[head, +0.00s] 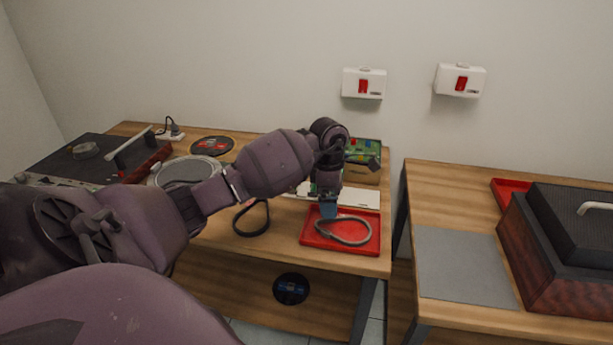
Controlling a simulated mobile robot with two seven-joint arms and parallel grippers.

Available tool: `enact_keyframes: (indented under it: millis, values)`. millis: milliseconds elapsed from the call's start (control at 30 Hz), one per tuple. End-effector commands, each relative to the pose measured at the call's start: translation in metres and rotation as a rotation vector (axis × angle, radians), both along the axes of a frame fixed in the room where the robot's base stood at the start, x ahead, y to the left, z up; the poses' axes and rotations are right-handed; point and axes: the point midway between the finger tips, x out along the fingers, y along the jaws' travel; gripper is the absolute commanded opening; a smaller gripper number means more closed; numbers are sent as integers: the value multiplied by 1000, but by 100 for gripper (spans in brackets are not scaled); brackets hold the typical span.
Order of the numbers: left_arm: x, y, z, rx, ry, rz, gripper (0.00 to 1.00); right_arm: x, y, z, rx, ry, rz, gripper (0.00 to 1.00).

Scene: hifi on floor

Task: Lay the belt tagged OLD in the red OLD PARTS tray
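A grey belt loop (357,239) lies in the red tray (311,241) at the front right of the left table. Any lettering on the belt or tray is too small to read. My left gripper (328,208) points down over the back left part of the tray, at the belt's upper left end. A small blue piece shows at its tips; I cannot tell whether it is a tag or part of the gripper, nor whether the fingers are shut on the belt. A second, dark belt loop (265,222) lies on the table left of the tray. My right gripper is out of view.
A turntable with a round silver platter (160,178) stands at the left. A box with green contents (362,152) and a white sheet (360,197) lie behind the tray. The right table holds a grey mat (460,265), a dark wooden unit (560,250) and another red tray (505,190).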

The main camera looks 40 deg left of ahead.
Motion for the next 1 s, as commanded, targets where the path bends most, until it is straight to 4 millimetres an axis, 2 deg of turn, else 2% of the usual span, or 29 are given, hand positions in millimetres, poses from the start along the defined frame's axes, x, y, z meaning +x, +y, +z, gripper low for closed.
enact_keyframes:
  millis: [33, 100, 200, 333, 400, 467, 567, 733, 867, 967, 1000]
  values:
    - [-8, -19, -18, -85, 0, 3, 100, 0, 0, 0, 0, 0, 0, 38]
    - [-19, -52, -38, -252, -15, 30, 100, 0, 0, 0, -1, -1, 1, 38]
    - [-40, -104, -58, -540, -23, 119, 100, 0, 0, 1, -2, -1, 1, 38]
    - [-65, -158, -62, -914, -5, 314, 100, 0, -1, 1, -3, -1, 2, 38]
    - [-76, -177, -59, -1106, 20, 454, 100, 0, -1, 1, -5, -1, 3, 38]
    - [-84, -187, -55, -1264, 51, 591, 100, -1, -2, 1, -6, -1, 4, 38]
    - [-94, -192, -49, -1509, 115, 854, 100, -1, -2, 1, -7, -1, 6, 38]
    - [-113, -172, -56, -1849, 268, 1389, 100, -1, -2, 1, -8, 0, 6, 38]
    - [-137, -146, -83, -2023, 421, 1861, 100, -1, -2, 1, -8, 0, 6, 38]
    - [-165, -127, -113, -2090, 560, 2253, 100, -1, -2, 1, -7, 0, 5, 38]
    - [-179, -122, -126, 1955, -579, -2243, 100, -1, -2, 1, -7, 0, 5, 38]
